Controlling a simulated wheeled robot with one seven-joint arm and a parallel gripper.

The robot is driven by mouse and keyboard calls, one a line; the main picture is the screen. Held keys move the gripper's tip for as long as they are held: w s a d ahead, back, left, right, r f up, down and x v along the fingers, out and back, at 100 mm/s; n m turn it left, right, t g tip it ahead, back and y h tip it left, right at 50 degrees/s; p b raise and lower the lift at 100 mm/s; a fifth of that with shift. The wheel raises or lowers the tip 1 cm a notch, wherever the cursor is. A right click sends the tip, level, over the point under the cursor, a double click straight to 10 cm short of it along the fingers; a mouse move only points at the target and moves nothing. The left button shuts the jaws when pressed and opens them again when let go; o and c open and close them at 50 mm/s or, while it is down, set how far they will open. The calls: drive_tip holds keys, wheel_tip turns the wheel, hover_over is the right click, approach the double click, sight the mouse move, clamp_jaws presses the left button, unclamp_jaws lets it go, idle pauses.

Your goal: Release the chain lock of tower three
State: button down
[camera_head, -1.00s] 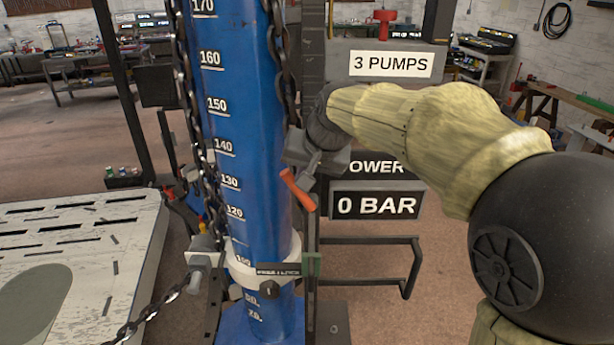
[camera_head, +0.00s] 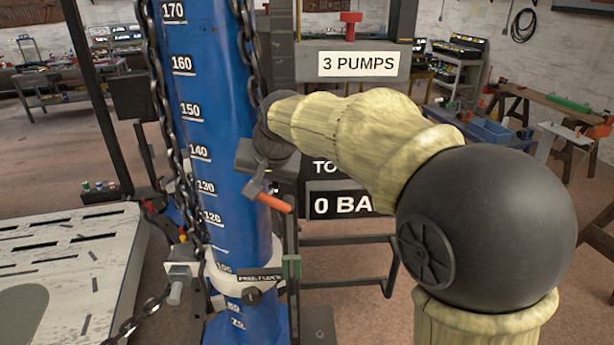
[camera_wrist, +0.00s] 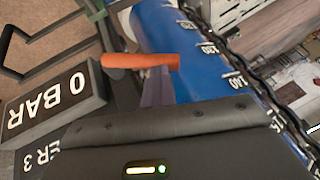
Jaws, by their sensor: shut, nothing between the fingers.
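The blue tower (camera_head: 222,130) with a white height scale stands upright in the head view; it also shows in the wrist view (camera_wrist: 190,60). An orange handle (camera_head: 275,203) sticks out at its right side, sloping slightly down to the right. My gripper (camera_head: 256,187) is shut and empty at the handle's left end; I cannot tell whether they touch. In the wrist view the orange handle (camera_wrist: 140,62) lies just beyond the fingers (camera_wrist: 157,87). A dark chain (camera_head: 165,110) runs down the tower's left side to a white collar (camera_head: 235,283).
A sign reading 3 PUMPS (camera_head: 358,67) and a 0 BAR display (camera_head: 340,204) stand behind my arm. A white slotted platform (camera_head: 85,240) is at the left. A dark tube frame (camera_head: 350,240) is right of the tower. Workbenches stand farther back.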

drive_tip(key=shift+s+a+f, duration=0.25)
drive_tip(key=shift+a+f, duration=0.05)
drive_tip(key=shift+f, duration=0.2)
drive_tip(key=shift+r, duration=0.1)
drive_tip(key=s+a+r, duration=0.1)
drive_tip(key=s+r, duration=0.4)
drive_tip(key=r, duration=0.6)
drive_tip(key=shift+a+r+b, duration=0.3)
drive_tip(key=shift+a, duration=0.05)
